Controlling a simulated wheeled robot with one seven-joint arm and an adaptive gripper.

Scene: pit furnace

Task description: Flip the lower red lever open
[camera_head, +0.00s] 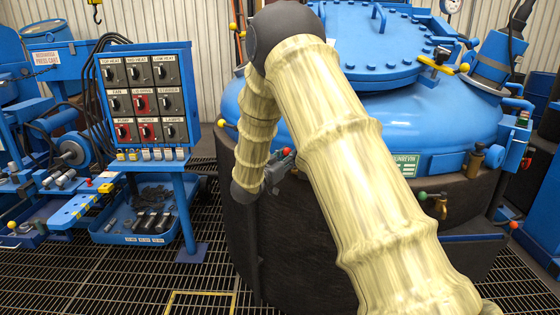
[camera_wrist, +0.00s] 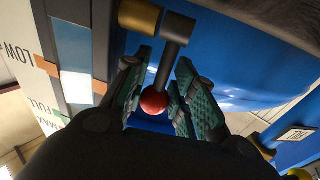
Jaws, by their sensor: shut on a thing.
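A lever with a round red knob (camera_wrist: 153,99) shows in the wrist view. Its dark stem (camera_wrist: 170,62) runs from a brass-coloured pivot (camera_wrist: 139,17) down between my fingers. My gripper (camera_wrist: 161,70) is shut on this lever, with a green-padded finger on each side. In the head view my gripper (camera_head: 275,178) is low against the furnace front, partly hidden by my arm. A red knob (camera_head: 287,152) shows right by it. Whether this is the lower of two levers cannot be told.
The blue furnace vessel (camera_head: 420,110) fills the right side. A gauge strip (camera_wrist: 72,50) with level labels stands beside the lever. A switch panel (camera_head: 144,95) stands to the left. Another red-ended handle (camera_head: 514,226) is at the far right. Grating floor (camera_head: 110,280) is open at the lower left.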

